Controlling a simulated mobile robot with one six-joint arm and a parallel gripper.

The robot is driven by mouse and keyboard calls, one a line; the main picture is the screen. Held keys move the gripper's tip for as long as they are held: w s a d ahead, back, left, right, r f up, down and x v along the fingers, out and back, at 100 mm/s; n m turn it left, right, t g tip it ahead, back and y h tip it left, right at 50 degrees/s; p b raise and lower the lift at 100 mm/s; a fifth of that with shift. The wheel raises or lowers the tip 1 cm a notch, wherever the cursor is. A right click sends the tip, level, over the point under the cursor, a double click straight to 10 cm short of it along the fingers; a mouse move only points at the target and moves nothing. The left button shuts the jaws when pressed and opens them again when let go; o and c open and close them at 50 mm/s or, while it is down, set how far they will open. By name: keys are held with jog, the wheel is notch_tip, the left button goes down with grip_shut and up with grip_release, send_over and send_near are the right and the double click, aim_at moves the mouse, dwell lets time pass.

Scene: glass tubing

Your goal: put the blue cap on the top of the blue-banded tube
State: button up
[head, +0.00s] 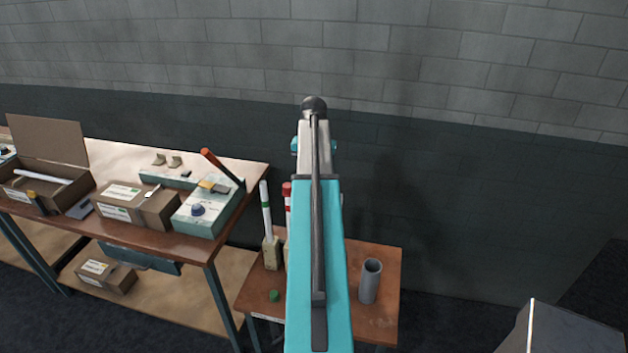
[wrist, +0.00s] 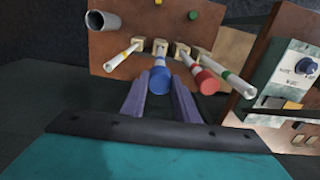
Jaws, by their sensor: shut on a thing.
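In the wrist view, my gripper (wrist: 158,92) has its two purple fingers on either side of the blue cap (wrist: 158,80), shut on it. The cap lies in line with the upper end of the blue-banded tube (wrist: 160,50), which stands in a pale block. I cannot tell whether the cap is seated on the tube or just above it. In the head view my arm hides the gripper, the blue cap and the blue-banded tube.
A red-capped tube (wrist: 205,78) stands close right of the blue-banded one. A green-banded tube (wrist: 232,83) and a yellow-banded tube (wrist: 122,60) stand uncapped on either side. A green cap (head: 274,295) and a grey cylinder (head: 370,283) are on the small table (head: 385,325).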

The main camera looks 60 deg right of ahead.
jog(key=shift+f, duration=0.9)
dwell(1.2)
dwell(0.3)
jog(key=o, duration=1.6)
jog(key=shift+o, duration=0.2)
jog(key=shift+r, duration=0.15)
jog(key=shift+r+p, duration=0.3)
jog(key=shift+r, duration=3.55)
